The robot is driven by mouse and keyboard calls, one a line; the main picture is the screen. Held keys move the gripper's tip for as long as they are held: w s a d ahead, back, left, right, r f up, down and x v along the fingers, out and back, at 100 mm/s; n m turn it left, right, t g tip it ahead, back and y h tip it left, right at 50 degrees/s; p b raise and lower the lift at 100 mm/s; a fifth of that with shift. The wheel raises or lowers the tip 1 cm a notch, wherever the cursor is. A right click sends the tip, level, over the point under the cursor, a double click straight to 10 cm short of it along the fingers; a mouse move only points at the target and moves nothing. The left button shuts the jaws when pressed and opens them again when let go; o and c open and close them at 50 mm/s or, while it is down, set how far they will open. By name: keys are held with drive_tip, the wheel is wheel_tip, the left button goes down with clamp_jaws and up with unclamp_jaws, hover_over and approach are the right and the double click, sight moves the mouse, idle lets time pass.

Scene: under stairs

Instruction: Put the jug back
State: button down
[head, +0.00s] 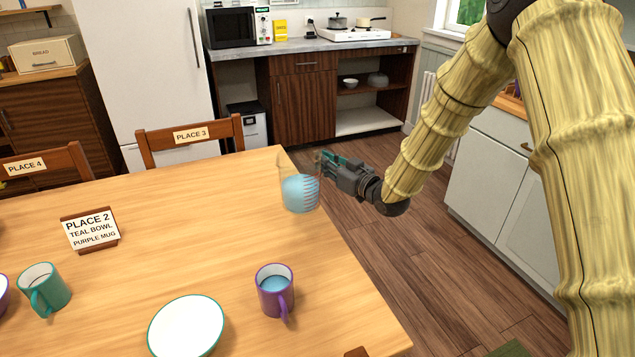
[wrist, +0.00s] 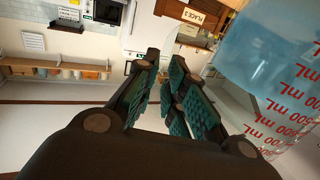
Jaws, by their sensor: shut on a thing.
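The jug (head: 300,192) is clear, with red measuring marks and blue liquid in its lower part. It is upright near the table's right edge; I cannot tell whether its base touches the table. My gripper (head: 326,162) reaches in from the right and is shut on the jug at its right side, the handle side; the handle is mostly hidden. In the wrist view the jug (wrist: 275,60) fills the upper right, beside my gripper's teal finger pads (wrist: 168,80).
The wooden table (head: 200,215) holds a purple mug (head: 274,292) with blue liquid, a teal-rimmed white bowl (head: 187,328), a teal mug (head: 43,290) and a PLACE 2 card (head: 90,230). Behind are chairs (head: 190,135) and a counter (head: 300,47) with a microwave (head: 232,27) and hob (head: 348,34).

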sight(324, 176)
drive_tip(key=f, duration=0.3)
drive_tip(key=shift+w+a+f, duration=0.1)
drive_tip(key=shift+a+f, duration=0.05)
drive_tip(key=shift+a, duration=0.1)
drive_tip(key=shift+f, duration=2.4)
drive_tip(key=c, duration=1.5)
unclamp_jaws()
drive_tip(key=shift+d+f, duration=0.1)
drive_tip(key=shift+s, duration=0.2)
drive_tip(key=v, duration=1.1)
drive_tip(key=shift+s+d, duration=0.3)
